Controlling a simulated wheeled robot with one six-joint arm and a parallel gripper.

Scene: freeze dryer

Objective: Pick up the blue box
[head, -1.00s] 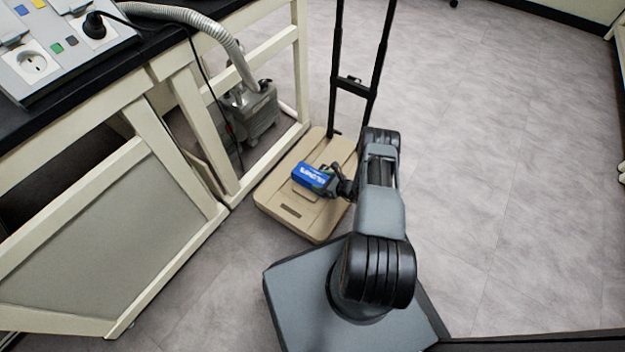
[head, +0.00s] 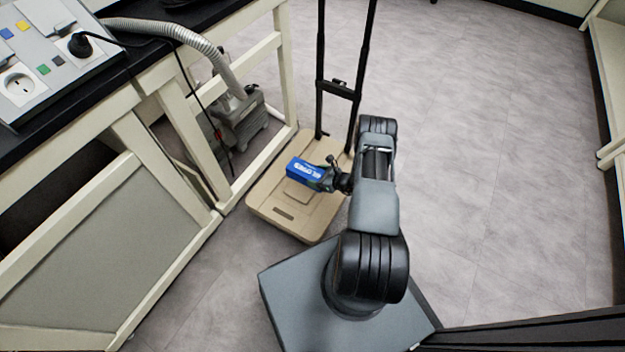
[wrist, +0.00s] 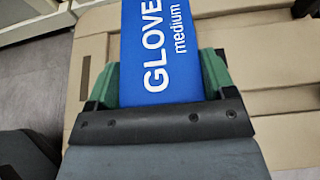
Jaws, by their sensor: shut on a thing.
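The blue box (head: 305,171) carries white lettering. In the wrist view the box (wrist: 168,50) reads "GLOVE" and "medium", and its far end runs out of the picture. My gripper (head: 323,178) is shut on the box, with one green finger pad on each side of it, as the wrist view (wrist: 165,85) shows. The box is over the beige platform of a cart (head: 272,208). I cannot tell how far above the platform it is.
The cart's black upright handle (head: 338,90) stands behind my arm. A bench with a cream frame (head: 195,130) is close on the left, with a grey pump (head: 240,118) beneath it. Open floor (head: 480,180) lies to the right.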

